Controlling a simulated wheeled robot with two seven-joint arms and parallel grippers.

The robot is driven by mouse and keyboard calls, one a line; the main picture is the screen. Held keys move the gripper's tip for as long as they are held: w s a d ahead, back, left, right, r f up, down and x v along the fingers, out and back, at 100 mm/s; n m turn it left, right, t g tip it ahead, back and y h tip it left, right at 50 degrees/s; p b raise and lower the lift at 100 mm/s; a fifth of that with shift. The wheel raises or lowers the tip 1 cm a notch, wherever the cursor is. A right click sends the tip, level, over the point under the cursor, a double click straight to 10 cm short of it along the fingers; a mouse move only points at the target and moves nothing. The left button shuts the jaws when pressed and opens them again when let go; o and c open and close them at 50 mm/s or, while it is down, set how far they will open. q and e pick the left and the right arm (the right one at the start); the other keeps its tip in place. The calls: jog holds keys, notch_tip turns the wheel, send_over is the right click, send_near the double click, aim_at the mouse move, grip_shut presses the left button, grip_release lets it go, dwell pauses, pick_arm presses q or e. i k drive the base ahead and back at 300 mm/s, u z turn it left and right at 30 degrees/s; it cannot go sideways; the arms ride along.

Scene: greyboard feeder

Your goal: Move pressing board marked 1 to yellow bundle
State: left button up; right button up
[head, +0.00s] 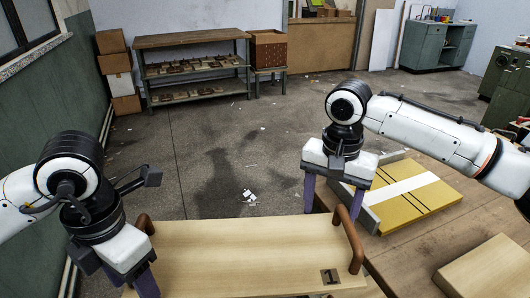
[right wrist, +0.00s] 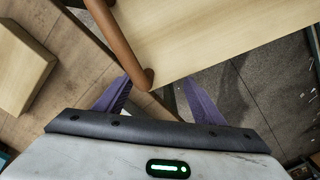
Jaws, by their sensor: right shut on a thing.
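The bundle lies on a wooden table (head: 400,258), beside a grey upright edge (head: 362,213). Another pale wooden block (head: 490,272) lies at the front right. Floor shows beyond the board, with scraps of paper. A shelf rack (head: 190,68) and boxes (head: 118,70) stand far back.

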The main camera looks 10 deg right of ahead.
aim_at(383, 197)
jog(key=i, duration=1.4)
jog(key=z, duration=2)
